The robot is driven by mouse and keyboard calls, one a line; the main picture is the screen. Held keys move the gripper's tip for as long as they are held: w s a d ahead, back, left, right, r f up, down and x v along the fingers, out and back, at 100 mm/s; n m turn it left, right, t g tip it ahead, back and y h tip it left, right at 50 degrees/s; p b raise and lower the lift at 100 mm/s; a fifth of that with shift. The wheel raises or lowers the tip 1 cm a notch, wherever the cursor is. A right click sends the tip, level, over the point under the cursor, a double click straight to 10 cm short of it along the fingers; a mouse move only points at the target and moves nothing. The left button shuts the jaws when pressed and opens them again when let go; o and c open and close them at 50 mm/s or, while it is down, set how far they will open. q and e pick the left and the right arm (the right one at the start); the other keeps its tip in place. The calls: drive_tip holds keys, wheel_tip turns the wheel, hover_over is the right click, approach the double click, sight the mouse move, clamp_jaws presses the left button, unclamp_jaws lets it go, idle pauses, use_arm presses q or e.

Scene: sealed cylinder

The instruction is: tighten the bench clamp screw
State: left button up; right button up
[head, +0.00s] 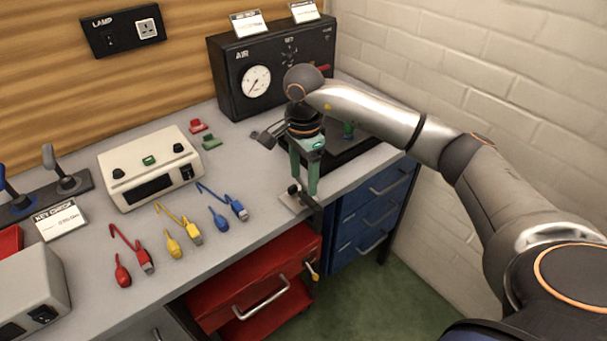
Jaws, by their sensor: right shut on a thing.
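The bench clamp (290,203) sits at the front edge of the grey bench, with a pale plate on top and a dark part running down over the edge. My right gripper (304,188) points down over it, with its green fingers at the clamp. It is shut on the clamp screw, which is mostly hidden between the fingers. A small dark knob shows just left of the fingertips. My left gripper is out of view.
A black air panel (230,80) with a gauge stands behind my right gripper. A beige box (150,190) and several coloured cables lie left on the bench (225,255). Red drawers (250,280) stand below, one partly out, and blue drawers (365,215) beside them.

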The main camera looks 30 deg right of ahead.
drive_tip(key=c, duration=0.4)
drive_tip(key=shift+m, duration=0.4)
drive_tip(key=m, duration=0.2)
drive_tip(key=shift+m, duration=0.3)
drive_tip(key=m, duration=0.3)
drive_tip(key=shift+m+b, duration=0.3)
drive_tip(key=shift+m, duration=0.1)
drive_tip(key=m, duration=0.5)
drive_tip(key=shift+r, duration=0.1)
drive_tip(key=shift+w+r+m, duration=0.1)
drive_tip(key=shift+w+m, duration=0.05)
drive_tip(key=shift+m, duration=2.35)
